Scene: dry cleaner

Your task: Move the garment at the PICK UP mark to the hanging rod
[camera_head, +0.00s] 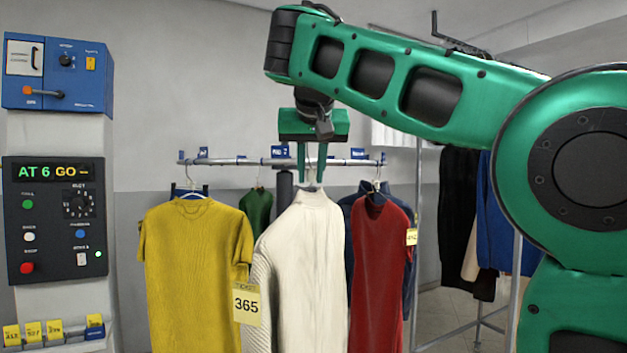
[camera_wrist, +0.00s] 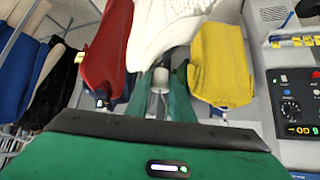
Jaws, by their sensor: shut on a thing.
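A cream knit sweater (camera_head: 303,265) hangs upright from a hanger, its top just under my gripper (camera_head: 312,178). A yellow tag reading 365 (camera_head: 248,304) shows at its left edge. My green fingers are shut on the hanger's top. In the wrist view, a pale hanger part (camera_wrist: 160,80) shows between the fingers (camera_wrist: 160,100), with the cream sweater (camera_wrist: 165,28) beyond. The hanging rod (camera_head: 235,161) runs behind the fingers at about their height. I cannot tell whether the hanger touches the rod. No PICK UP mark is readable.
A yellow garment (camera_head: 195,265) hangs close on the left, a red one (camera_head: 378,270) close on the right. Green (camera_head: 257,212) and navy (camera_head: 350,205) garments hang behind. A control panel (camera_head: 57,220) reading "AT 6 GO" stands at left. More dark clothes (camera_head: 458,215) hang at right.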

